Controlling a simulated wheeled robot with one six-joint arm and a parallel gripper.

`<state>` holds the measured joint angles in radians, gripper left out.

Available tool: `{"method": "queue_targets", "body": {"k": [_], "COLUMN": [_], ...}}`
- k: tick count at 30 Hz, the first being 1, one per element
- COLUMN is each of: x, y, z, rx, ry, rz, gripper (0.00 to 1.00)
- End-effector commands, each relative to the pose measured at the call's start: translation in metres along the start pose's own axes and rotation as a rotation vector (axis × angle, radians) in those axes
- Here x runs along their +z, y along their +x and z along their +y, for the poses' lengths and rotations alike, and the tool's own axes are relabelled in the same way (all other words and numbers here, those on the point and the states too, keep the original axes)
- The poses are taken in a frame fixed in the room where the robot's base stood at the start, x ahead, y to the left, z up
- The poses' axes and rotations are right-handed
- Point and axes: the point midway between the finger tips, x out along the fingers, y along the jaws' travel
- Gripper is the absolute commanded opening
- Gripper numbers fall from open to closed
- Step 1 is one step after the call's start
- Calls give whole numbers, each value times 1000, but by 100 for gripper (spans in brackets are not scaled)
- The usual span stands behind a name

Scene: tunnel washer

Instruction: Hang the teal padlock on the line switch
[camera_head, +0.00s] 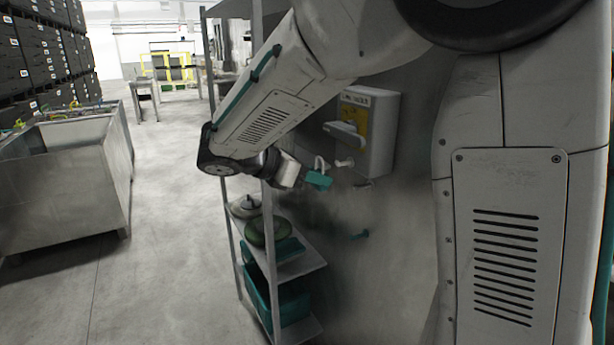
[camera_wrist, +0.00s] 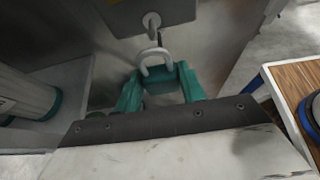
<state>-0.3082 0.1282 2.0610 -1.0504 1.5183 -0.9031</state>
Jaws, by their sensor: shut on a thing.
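The teal padlock shows in the wrist view with its pale shackle (camera_wrist: 155,60) upright, its body largely hidden between the teal fingers of my gripper (camera_wrist: 160,84). My gripper is shut on the padlock. In the head view the shackle (camera_head: 320,164) rises above my gripper (camera_head: 318,180), just left of the line switch. The line switch (camera_head: 378,130) is a pale grey wall box with a yellow plate and a grey handle. A pale round-ended part (camera_head: 345,163) sticks out at its lower left. In the wrist view that part (camera_wrist: 152,20) appears just beyond the shackle, seemingly apart from it.
Below my gripper stands a shelf rack (camera_head: 300,262) with a green bowl (camera_head: 268,232) and a teal crate (camera_head: 292,303). A grey metal bin (camera_head: 60,185) stands left; the floor between is clear.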

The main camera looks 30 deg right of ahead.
Motion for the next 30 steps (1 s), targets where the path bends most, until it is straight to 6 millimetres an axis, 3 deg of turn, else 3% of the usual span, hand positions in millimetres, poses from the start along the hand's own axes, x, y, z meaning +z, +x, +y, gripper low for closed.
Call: {"method": "queue_targets", "body": {"k": [24, 30], "x": [20, 16], "y": [45, 54], "z": [0, 0], "rx": [0, 0], "ry": [1, -1], "rz": [0, 0], "gripper": [15, 15]}}
